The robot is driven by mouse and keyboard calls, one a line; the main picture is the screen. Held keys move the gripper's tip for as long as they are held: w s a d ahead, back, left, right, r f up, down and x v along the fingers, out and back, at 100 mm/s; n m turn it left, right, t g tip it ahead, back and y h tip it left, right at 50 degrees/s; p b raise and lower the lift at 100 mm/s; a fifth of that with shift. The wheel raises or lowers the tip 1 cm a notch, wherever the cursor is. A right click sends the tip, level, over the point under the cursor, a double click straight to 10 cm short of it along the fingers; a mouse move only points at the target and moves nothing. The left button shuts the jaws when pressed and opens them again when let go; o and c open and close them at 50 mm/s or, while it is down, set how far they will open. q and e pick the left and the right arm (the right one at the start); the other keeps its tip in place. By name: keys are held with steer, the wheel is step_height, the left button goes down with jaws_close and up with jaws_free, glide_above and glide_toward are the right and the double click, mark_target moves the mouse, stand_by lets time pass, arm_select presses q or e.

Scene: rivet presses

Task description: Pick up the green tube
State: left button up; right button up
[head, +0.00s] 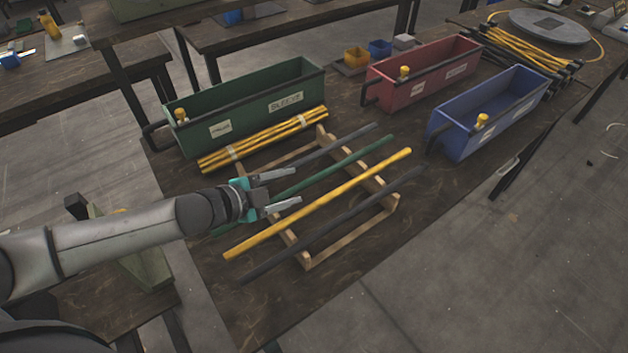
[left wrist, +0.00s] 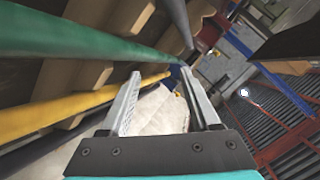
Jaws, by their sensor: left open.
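The green tube (head: 335,160) lies slantwise across a wooden rack (head: 350,235), between a dark grey tube (head: 340,142) and a yellow tube (head: 335,198). My left gripper (head: 292,187) is open, with nothing seen held, and appears over the left part of the green tube, hiding some of it. In the left wrist view the green tube (left wrist: 80,40) runs across the upper left, outside the gap between the spread fingers (left wrist: 160,73). The yellow tube (left wrist: 50,112) passes below it there. I cannot tell the exact height of the fingers above the tube. My right gripper is not in view.
Another dark tube (head: 335,225) lies nearest on the rack. A yellow tube bundle (head: 265,138) lies beside the green bin (head: 250,95). A red bin (head: 425,75) and a blue bin (head: 490,115) stand to the right. The table front is clear.

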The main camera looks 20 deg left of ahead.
mark_target(310, 182)
arm_select(q)
steer(key=shift+b+x, duration=0.65)
steer(key=shift+x, duration=1.5)
steer(key=shift+w+d+f, duration=0.3)
steer(key=shift+w+f, duration=0.1)
steer(key=shift+w, duration=0.05)
steer(key=shift+d, duration=0.1)
steer(key=shift+c, duration=0.3)
steer(key=shift+c, duration=0.7)
steer(key=c, duration=0.8)
